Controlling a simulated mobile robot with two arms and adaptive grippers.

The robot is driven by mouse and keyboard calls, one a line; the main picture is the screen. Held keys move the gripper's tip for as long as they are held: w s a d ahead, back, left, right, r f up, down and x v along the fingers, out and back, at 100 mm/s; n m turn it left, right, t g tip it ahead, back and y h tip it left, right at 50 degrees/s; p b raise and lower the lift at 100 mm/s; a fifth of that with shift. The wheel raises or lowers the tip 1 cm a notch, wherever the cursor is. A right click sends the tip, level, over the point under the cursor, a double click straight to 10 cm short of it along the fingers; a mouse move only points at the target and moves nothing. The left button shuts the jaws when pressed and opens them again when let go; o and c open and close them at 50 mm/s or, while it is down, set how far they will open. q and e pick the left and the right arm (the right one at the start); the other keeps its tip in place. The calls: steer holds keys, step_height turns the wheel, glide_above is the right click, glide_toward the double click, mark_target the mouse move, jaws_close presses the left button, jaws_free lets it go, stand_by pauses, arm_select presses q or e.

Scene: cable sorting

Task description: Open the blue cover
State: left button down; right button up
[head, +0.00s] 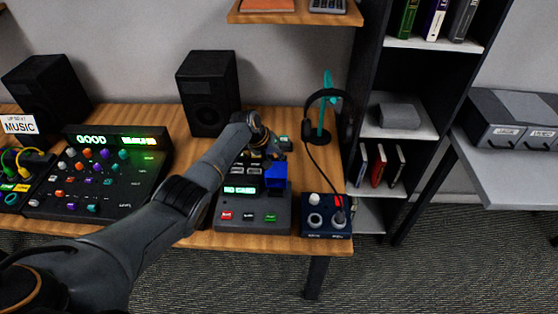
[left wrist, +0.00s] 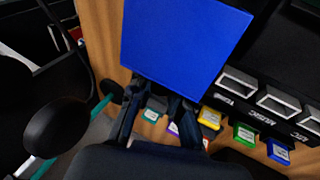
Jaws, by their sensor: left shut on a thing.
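The blue cover (head: 276,174) is on the right side of a dark grey device (head: 232,216) on the wooden desk. It stands up from the device's top as a small blue block. In the left wrist view the blue cover (left wrist: 185,42) is a large flat panel filling the upper middle. My left gripper (head: 268,153) reaches over the device from behind the cover. In the left wrist view my left gripper (left wrist: 157,95) has its fingers at the panel's lower edge, shut on it. What lies under the cover is hidden. My right gripper is not in view.
A dark blue box with knobs (head: 326,229) and a headphone stand (head: 325,125) are to the right. A black speaker (head: 208,92) stands behind, and a button panel (head: 100,180) is at left. Several coloured cartridges, one yellow (left wrist: 210,118), lie by labelled slots.

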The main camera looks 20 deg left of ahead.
arm_select(q)
steer(key=shift+a+f, duration=0.1)
steer(key=shift+a, duration=0.3)
steer(key=c, duration=1.4)
jaws_free()
steer(key=shift+c, duration=0.2)
steer(key=shift+o, duration=0.9)
steer(key=shift+a+f, duration=0.1)
steer(key=a+r+p, duration=0.2)
steer(key=r+p, duration=0.5)
steer(key=s+a+r+p, duration=0.1)
steer(key=a+r+p, duration=0.2)
steer(key=r+p, duration=0.3)
steer(key=shift+a+r+p, duration=0.35)
steer(key=shift+r+p, duration=0.05)
steer(key=shift+r, duration=0.55)
